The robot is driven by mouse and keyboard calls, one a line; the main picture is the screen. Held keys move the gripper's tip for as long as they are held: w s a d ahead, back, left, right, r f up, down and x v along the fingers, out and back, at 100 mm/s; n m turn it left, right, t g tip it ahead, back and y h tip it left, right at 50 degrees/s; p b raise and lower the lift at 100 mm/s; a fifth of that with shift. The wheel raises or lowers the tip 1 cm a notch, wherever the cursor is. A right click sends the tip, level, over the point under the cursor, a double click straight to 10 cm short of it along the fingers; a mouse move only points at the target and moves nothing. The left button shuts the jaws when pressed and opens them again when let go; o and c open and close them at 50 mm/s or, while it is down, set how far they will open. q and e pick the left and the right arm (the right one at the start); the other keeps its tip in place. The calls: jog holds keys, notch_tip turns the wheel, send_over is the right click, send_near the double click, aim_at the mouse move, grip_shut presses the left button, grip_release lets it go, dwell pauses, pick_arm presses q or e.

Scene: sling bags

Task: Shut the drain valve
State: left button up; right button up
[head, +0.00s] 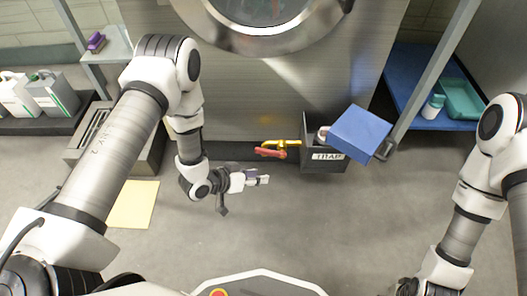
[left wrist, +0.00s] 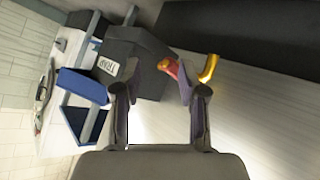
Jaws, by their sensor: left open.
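The drain valve is a yellow pipe (head: 287,143) with a red handle (head: 270,153), low at the front of the steel machine, just left of the dark TRAP box. In the left wrist view the red handle (left wrist: 171,67) and yellow spout (left wrist: 208,68) show beyond the fingers. The handle lies roughly along the floor direction, pointing left in the head view. My left gripper (head: 245,192) is open and empty, in front of and below the valve, apart from it. In the left wrist view its fingers (left wrist: 163,103) stand wide apart. My right gripper (head: 408,287) is only partly seen at the bottom edge.
The dark TRAP box (head: 324,161) stands right of the valve, with a blue block-like piece (head: 360,132) at its top right. A blue shelf (head: 432,88) is at right. White jugs (head: 52,94) stand at left. A yellow sheet (head: 133,204) lies on the clear grey floor.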

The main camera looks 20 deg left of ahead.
pick_arm(q)
jog(key=w+r+m+t+h+b, duration=0.1)
jog(key=w+r+m+h+b, duration=0.15)
jog(key=w+m+h, duration=0.35)
jog(key=m+g+h+b, duration=0.4)
jog(key=m+b, duration=0.2)
jog(key=b, duration=0.1)
send_near(262, 154)
jog(key=w+d, duration=0.2)
jog(key=b+x, duration=0.1)
jog(key=x, duration=0.2)
jog(key=b+x, duration=0.1)
jog(key=x, duration=0.3)
jog(key=shift+s+f, duration=0.15)
jog(key=shift+s, duration=0.1)
jog(key=shift+d, duration=0.35)
grip_shut()
